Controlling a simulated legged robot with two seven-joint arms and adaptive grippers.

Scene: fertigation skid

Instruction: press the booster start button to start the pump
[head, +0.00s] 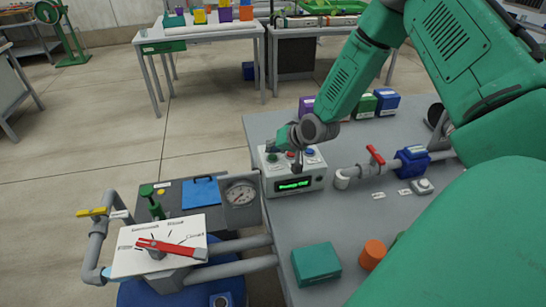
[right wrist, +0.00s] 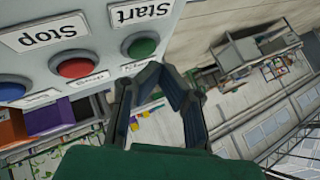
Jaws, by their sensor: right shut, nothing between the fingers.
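A light grey control box (head: 292,178) stands on the grey table, with a lit green display on its front face. Its top has a green button (head: 272,157), a red button and a blue button (head: 310,152). In the right wrist view the green button (right wrist: 143,45) is beside the label "Start", and the red button (right wrist: 77,63) is nearer the label "Stop". My right gripper (head: 271,147) is over the green-button end of the box. In the right wrist view its shut, empty fingertips (right wrist: 158,70) are close by the green button; contact cannot be told. My left gripper is out of view.
A pipe with a red-handled valve (head: 375,156) runs right of the box. Purple, green and blue blocks (head: 386,101) stand behind it. A teal box (head: 316,264) and an orange cylinder (head: 372,254) sit in front. A gauge (head: 240,194) and a red-pointer dial panel (head: 160,247) are at left.

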